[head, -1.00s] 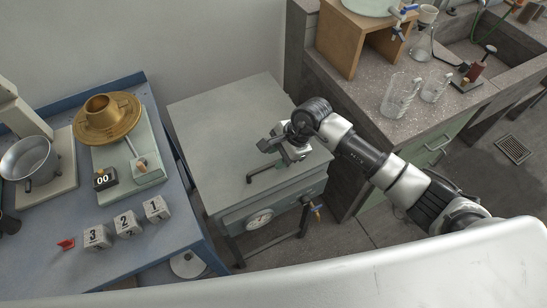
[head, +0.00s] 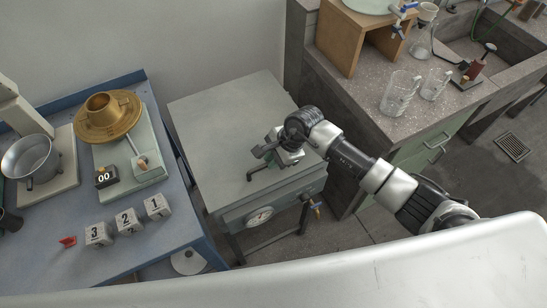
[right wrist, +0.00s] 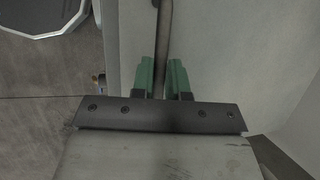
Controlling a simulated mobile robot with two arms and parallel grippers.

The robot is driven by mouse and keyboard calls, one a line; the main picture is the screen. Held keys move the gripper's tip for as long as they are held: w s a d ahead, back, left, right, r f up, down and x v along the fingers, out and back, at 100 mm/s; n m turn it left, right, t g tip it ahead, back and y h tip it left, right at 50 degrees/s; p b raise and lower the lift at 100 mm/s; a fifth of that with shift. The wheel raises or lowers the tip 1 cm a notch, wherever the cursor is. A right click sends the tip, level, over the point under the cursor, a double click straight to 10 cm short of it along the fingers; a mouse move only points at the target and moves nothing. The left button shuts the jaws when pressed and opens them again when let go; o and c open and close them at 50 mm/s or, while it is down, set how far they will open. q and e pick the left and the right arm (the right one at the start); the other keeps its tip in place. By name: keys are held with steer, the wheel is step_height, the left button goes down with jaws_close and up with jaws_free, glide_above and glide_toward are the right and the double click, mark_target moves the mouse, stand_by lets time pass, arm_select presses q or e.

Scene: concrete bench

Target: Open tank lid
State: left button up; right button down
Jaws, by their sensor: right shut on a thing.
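The tank (head: 262,215) is a grey metal box with a round dial on its front, in the middle of the head view. Its flat lid (head: 225,115) lies on top and looks closed. A dark bar handle (head: 252,174) stands on the lid near the front edge. My right gripper (head: 267,160) is over the lid at this handle. In the right wrist view its green fingertips (right wrist: 164,80) are on both sides of the dark handle bar (right wrist: 165,40), shut on it. Part of the handle is hidden by the gripper. My left gripper is out of view.
A blue table (head: 190,222) on the left holds a scale with a brass piece (head: 108,115), a pot (head: 30,160) and numbered blocks (head: 126,222). A stone bench (head: 360,85) with glass beakers (head: 400,92) stands close on the right.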

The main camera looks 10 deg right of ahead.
steer(key=w+a+r+g+b, duration=0.1)
steer(key=w+r, duration=0.4)
steer(key=r, duration=0.6)
steer(key=w+a+r+g+b, duration=0.1)
steer(key=w+r, duration=0.4)
steer(key=r, duration=0.6)
steer(key=shift+w+a+r+m+h+b, duration=0.2)
steer(key=shift+a+r+m+h+b, duration=0.15)
steer(key=shift+a, duration=0.3)
